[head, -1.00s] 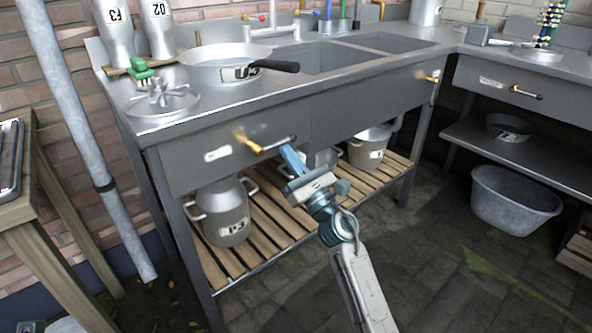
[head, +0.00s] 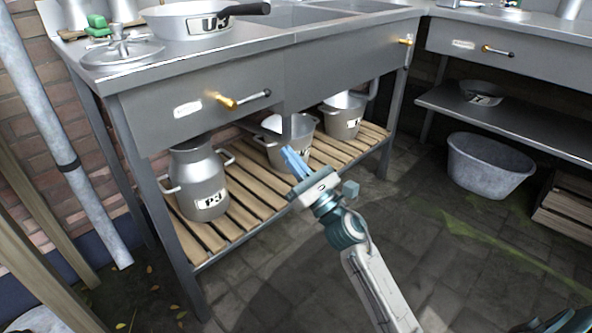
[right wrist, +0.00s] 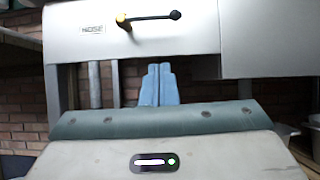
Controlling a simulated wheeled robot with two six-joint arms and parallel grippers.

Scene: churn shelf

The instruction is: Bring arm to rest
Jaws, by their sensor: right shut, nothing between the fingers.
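My right gripper (head: 287,152) is shut and empty, its blue fingers pressed together. My left gripper is not in view.
On the slatted lower shelf (head: 255,196) stand a milk can (head: 199,180) and two pots (head: 289,146) (head: 342,117). A grey tub (head: 488,168) sits on the floor at right. A pan (head: 185,22) is on the bench top. The paved floor in front is open.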

